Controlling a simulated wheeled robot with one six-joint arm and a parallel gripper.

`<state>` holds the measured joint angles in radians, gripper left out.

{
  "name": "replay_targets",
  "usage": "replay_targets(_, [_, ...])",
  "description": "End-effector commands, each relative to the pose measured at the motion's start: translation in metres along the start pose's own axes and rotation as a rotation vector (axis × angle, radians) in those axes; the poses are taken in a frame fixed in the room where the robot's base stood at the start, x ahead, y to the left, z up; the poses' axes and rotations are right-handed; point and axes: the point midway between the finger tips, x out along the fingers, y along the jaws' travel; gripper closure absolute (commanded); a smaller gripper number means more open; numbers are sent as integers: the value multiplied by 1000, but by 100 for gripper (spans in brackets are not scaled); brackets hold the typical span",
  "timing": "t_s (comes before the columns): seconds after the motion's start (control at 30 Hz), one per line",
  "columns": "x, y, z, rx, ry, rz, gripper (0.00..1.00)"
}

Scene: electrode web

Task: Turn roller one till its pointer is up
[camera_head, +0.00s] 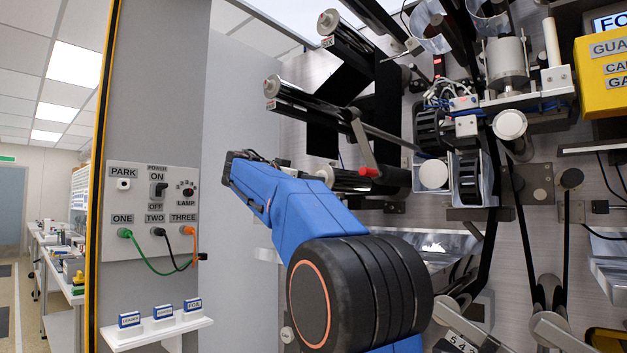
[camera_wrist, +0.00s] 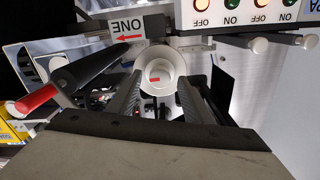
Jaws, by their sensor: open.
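In the wrist view, roller one (camera_wrist: 168,67) shows its pale round end face-on, close to the camera. A short red pointer mark (camera_wrist: 154,79) lies on that face, roughly level in the picture. The sign ONE (camera_wrist: 127,27) is beside the roller and appears upside down, with a red arrow pointing left in the picture. My gripper (camera_wrist: 156,92) is open, one finger on each side of the roller's end. I cannot tell whether either finger touches it. In the head view I cannot make out the gripper's fingers, and my blue arm fills the middle.
A dark bar with a red tip (camera_wrist: 36,98) is left of the gripper in the wrist view. A switch panel with lamps (camera_wrist: 245,10) is above right. In the head view, a wall panel with coloured cables (camera_head: 152,215) stands left, and a yellow guard box (camera_head: 603,75) right.

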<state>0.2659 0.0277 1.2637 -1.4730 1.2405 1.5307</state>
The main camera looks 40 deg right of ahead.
Motion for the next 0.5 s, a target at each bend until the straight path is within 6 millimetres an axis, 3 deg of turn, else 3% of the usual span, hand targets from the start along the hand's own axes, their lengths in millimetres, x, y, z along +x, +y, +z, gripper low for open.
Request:
replay_targets(0.2, [20,0,0,1,-1,1,54])
replay_targets(0.5, [24,0,0,1,-1,0,54])
